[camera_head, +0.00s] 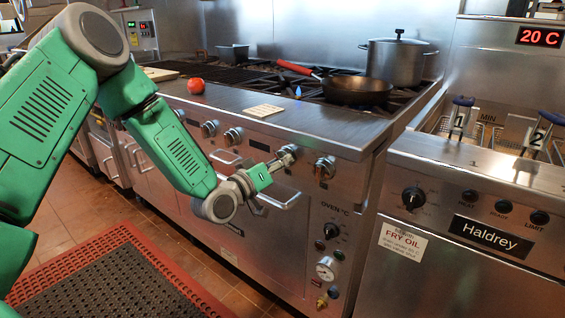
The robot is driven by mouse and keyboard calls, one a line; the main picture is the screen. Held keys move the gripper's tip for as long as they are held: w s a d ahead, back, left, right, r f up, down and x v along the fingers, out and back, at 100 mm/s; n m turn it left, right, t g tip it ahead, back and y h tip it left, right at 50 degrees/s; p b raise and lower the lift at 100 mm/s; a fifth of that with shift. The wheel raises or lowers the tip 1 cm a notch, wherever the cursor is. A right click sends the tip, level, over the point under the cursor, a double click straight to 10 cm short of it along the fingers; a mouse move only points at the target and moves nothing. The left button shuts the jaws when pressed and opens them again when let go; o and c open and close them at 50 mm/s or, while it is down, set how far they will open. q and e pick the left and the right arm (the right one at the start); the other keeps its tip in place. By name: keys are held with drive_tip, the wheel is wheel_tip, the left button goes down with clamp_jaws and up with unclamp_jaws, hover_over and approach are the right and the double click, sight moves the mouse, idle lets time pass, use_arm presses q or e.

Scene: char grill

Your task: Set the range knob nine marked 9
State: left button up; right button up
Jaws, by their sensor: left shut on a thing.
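A row of metal range knobs runs along the front panel of the steel range (345,146). My left gripper (286,157) reaches in from the left and is shut on one range knob, second from the right end of the visible row. The fingers mostly hide that knob, and no number 9 is readable on it. The rightmost range knob (325,168) is free, just right of the gripper. Another knob (233,136) shows to the left of the gripper. My right gripper is not in view.
A black pan (357,91) with a red handle and a steel pot (396,62) stand on the range top. A red tomato (196,86) sits near its front edge. Oven handles (279,203) lie below my gripper. A fryer (470,181) stands at the right.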

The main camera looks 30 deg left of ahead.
use_arm(q)
drive_tip(key=shift+w+a+r, duration=0.15)
drive_tip(key=shift+a+r, duration=0.05)
drive_tip(key=o, duration=1.2)
drive_tip(key=shift+c, duration=0.2)
drive_tip(key=shift+f, duration=0.15)
drive_tip(key=s+a, duration=0.1)
drive_tip(key=s, duration=1.1)
drive_tip(key=shift+a+f, duration=0.35)
drive_tip(key=shift+f, duration=0.1)
